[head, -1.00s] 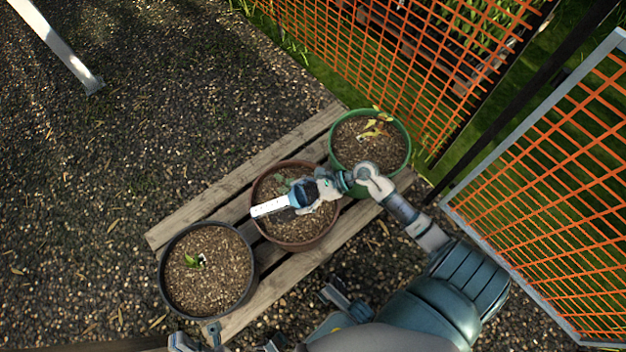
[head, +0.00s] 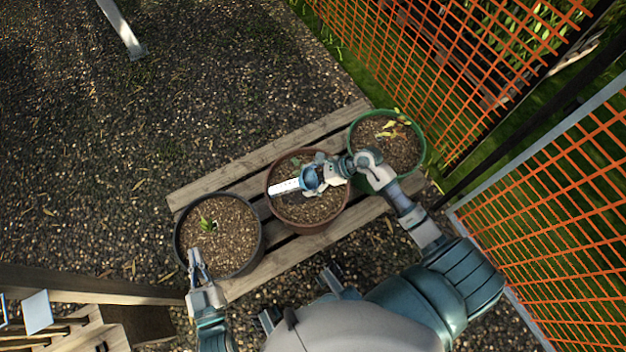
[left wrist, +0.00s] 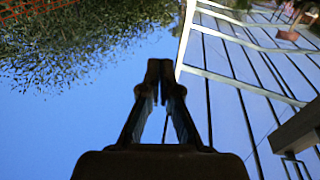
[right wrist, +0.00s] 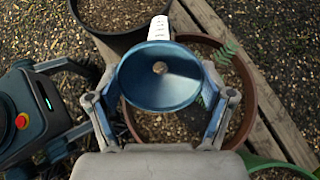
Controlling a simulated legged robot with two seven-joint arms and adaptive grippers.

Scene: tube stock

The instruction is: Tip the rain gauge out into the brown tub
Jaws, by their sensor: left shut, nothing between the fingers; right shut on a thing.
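The rain gauge has a white marked tube (head: 285,187) and a blue funnel (head: 309,179). My right gripper (head: 318,177) is shut on it and holds it lying over the brown tub (head: 307,229), tube pointing left. In the right wrist view the funnel (right wrist: 160,80) sits between the fingers, its mouth facing the camera; no water is discernible. The brown tub (right wrist: 247,88) holds gravelly soil and a green fern, partly hidden by the gauge and gripper. My left gripper (head: 195,255) is shut and empty, at the near edge of the dark tub. It also shows in the left wrist view (left wrist: 160,66).
A dark grey tub (head: 262,243) with a seedling stands left of the brown one, a green tub (head: 424,150) right. All stand on a slatted wooden platform (head: 235,171). Orange mesh fencing (head: 550,200) closes off the right. A wooden structure (head: 90,283) lies lower left.

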